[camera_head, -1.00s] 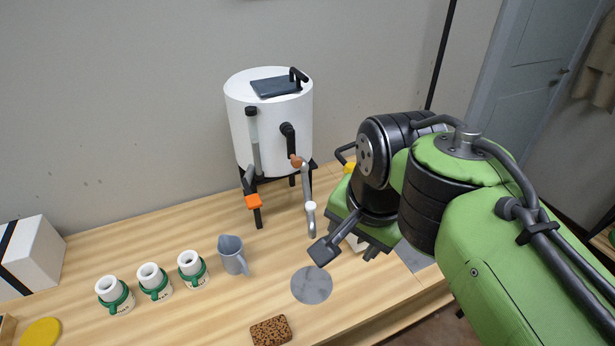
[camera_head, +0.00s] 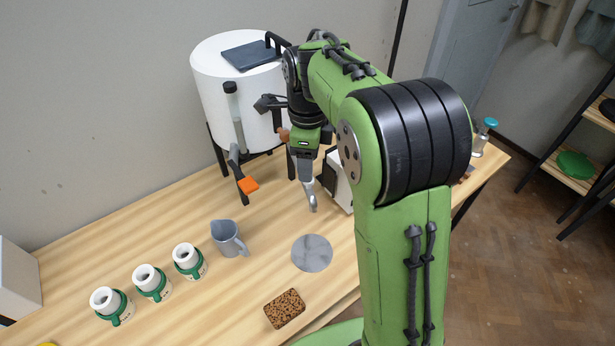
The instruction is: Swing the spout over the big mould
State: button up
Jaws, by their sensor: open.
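A white round tank (camera_head: 235,85) stands on black legs at the back of the wooden bench. Its grey spout (camera_head: 308,188) hangs at its right front, below a copper-coloured joint (camera_head: 283,135), with its tip over bare bench. My gripper (camera_head: 304,154) is at the upper part of the spout, close to the joint. It is open, but its fingers are mostly hidden, and I cannot tell whether they touch the spout. A white block (camera_head: 341,184) stands right of the spout, partly behind my arm. Another white block (camera_head: 18,280) is at the left edge. I cannot tell which is the big mould.
Three white cups with green bands (camera_head: 112,307) stand in a row at front left. A grey jug (camera_head: 228,240), a grey disc (camera_head: 312,253) and a brown speckled sponge (camera_head: 284,308) lie nearer the middle. An orange-handled lever (camera_head: 249,185) hangs at the tank's left front.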

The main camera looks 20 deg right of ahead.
notch_tip(320, 180, down, 4)
jog(key=shift+f+b, duration=0.15)
jog(key=shift+b, duration=0.15)
grip_shut()
